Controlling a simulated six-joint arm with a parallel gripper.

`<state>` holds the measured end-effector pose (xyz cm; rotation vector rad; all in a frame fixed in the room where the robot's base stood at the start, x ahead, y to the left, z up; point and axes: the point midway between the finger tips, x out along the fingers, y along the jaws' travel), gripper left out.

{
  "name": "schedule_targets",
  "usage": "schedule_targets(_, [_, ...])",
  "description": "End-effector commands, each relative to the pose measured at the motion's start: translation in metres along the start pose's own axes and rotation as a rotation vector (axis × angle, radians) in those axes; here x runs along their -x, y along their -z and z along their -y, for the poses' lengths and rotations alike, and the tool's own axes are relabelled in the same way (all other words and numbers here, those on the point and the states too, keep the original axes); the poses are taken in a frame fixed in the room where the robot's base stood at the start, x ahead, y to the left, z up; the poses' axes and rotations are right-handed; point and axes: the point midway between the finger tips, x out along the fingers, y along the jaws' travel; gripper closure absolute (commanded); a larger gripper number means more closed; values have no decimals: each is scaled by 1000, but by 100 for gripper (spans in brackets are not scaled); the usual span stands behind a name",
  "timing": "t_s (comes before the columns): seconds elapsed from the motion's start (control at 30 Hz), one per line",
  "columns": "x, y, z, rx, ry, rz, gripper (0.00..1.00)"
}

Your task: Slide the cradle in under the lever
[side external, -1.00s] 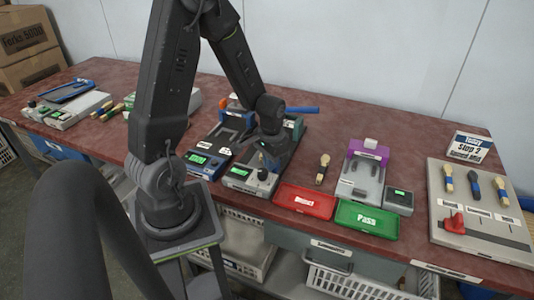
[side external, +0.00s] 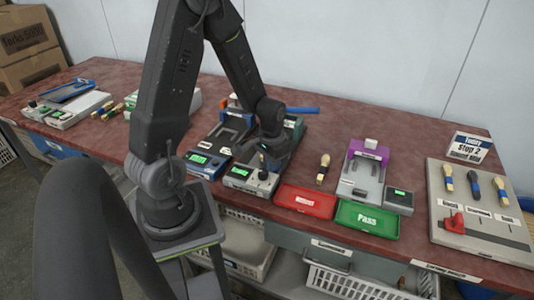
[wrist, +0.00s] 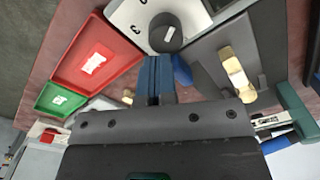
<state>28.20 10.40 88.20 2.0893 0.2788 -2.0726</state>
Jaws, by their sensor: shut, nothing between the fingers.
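My gripper (wrist: 155,78) has narrow blue fingers, closed together and empty. In the side view it hangs low over the press station, just behind a grey control box (side external: 250,180) with an upright black knob. In the wrist view that knob (wrist: 165,33) is just past the fingertips; I cannot tell whether they touch it. A wooden spoon piece (wrist: 236,73) rests on a dark grey flat part, probably the cradle (wrist: 207,62), right of the fingers. A blue lever handle (side external: 302,110) sticks out at the back of the press. My arm hides much of the cradle in the side view.
A red tray (side external: 305,202) and a green Pass tray (side external: 367,219) lie right of the control box. A loose wooden piece (side external: 323,168) lies behind the red tray. A purple-topped fixture (side external: 365,168) stands farther right. A blue-based display box (side external: 203,164) sits left.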

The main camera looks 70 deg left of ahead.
Motion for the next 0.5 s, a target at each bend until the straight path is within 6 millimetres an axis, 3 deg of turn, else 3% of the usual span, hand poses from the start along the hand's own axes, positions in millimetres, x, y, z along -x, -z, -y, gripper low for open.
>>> schedule_targets(0.03, [-16,-5,-1,-9,-1,10,100])
schedule_targets(0.5, [-16,9,8,-10,0,10,100])
